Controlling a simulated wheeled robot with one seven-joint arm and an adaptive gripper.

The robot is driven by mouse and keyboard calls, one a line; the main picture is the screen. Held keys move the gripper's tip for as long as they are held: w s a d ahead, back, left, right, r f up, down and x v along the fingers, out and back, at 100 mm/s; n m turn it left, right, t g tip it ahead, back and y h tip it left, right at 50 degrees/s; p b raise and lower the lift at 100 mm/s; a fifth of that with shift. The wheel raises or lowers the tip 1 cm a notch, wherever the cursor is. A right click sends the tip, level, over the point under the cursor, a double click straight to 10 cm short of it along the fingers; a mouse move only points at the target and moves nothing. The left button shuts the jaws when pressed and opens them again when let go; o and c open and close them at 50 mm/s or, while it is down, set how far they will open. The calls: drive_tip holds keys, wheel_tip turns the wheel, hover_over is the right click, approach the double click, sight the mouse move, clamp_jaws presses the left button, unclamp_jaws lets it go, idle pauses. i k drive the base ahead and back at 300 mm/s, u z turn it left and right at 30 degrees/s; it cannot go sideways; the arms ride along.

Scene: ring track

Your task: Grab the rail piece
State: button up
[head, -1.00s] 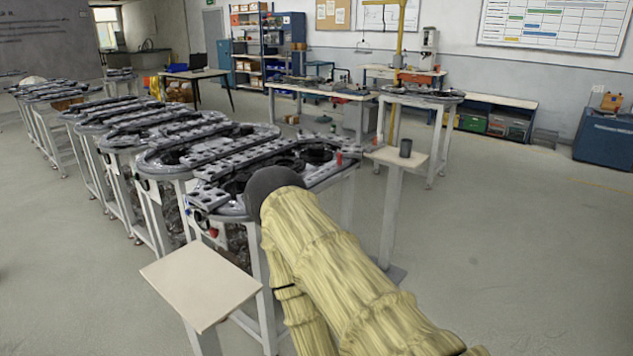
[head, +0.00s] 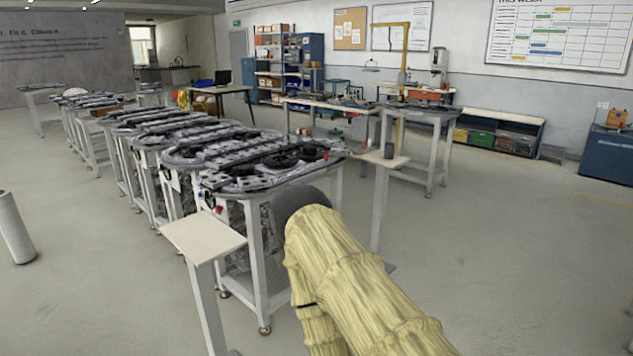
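The ring track (head: 258,178) lies on the nearest of several white-legged tables, left of centre, with dark grey rail segments and black round parts on top. I cannot single out one loose rail piece in this view. My arm, in a yellow ribbed sleeve, reaches up from the bottom right and ends in a dark rounded part in front of the near table's right side. My gripper's fingers do not show.
A small pale stand (head: 203,235) is in front left of the near table. A white cylinder (head: 14,230) is at the far left. Open floor lies to the right and front left.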

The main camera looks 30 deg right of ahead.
sight(309, 169)
drive_tip(key=z, duration=1.3)
drive_tip(key=i, duration=2.3)
drive_tip(key=u, duration=0.75)
